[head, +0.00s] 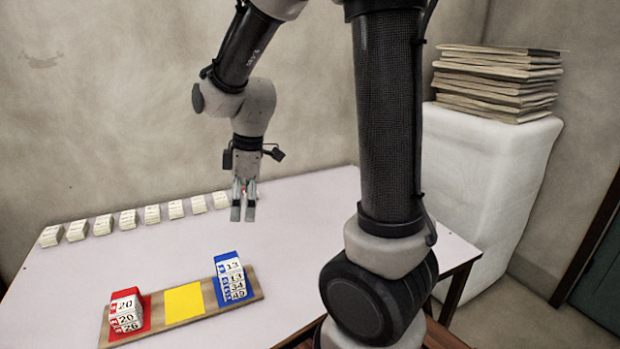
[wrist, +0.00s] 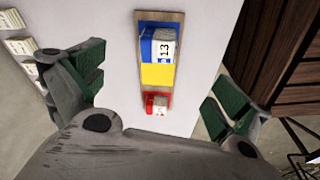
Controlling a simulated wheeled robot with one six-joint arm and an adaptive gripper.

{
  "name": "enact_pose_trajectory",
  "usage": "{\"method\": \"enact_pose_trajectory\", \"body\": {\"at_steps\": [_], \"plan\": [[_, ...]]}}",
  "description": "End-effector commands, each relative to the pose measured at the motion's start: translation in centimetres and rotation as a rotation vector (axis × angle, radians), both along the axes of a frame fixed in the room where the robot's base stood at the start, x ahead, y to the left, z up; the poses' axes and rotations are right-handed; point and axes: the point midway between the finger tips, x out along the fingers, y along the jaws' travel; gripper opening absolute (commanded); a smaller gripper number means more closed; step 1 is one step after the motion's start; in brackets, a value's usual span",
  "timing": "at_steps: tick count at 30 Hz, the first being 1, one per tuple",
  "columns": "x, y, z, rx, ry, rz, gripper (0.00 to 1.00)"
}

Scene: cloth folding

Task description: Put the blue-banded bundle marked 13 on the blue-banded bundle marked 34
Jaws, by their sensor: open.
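The blue-banded bundle marked 13 (head: 231,266) tops a stack on the blue patch at the right end of a wooden board. It lies directly on the blue-banded bundle marked 34 (head: 237,286); a lowest bundle, seemingly marked 40, is under that. The stack looks upright. My gripper (head: 243,213) is open and empty, above the table behind the board, apart from the stack.
The board (head: 207,304) also has a bare yellow patch (head: 184,302) and a red patch with red-banded bundles (head: 125,312) marked 20 and 26. Several pale bundles (head: 128,219) line the table's back edge. The table (head: 300,230) is clear right of my gripper.

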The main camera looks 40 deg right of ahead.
Motion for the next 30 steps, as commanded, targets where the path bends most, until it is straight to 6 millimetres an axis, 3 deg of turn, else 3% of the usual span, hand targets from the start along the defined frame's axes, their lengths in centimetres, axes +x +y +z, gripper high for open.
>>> {"method": "enact_pose_trajectory", "body": {"at_steps": [1,3,6,12,15,20,30], "plan": [[-1.5,-1.4,2.4,0.009,-0.027,-0.109,1.00],[-3.9,-3.2,5.2,0.021,-0.050,-0.282,1.00],[-7.8,-5.7,8.2,0.047,-0.084,-0.532,1.00],[-14.3,-8.9,11.1,0.104,-0.143,-0.932,1.00],[-16.1,-9.7,11.5,0.126,-0.159,-1.047,1.00],[-17.1,-10.1,11.7,0.139,-0.169,-1.118,1.00],[-17.1,-10.1,11.7,0.139,-0.168,-1.117,1.00]]}}
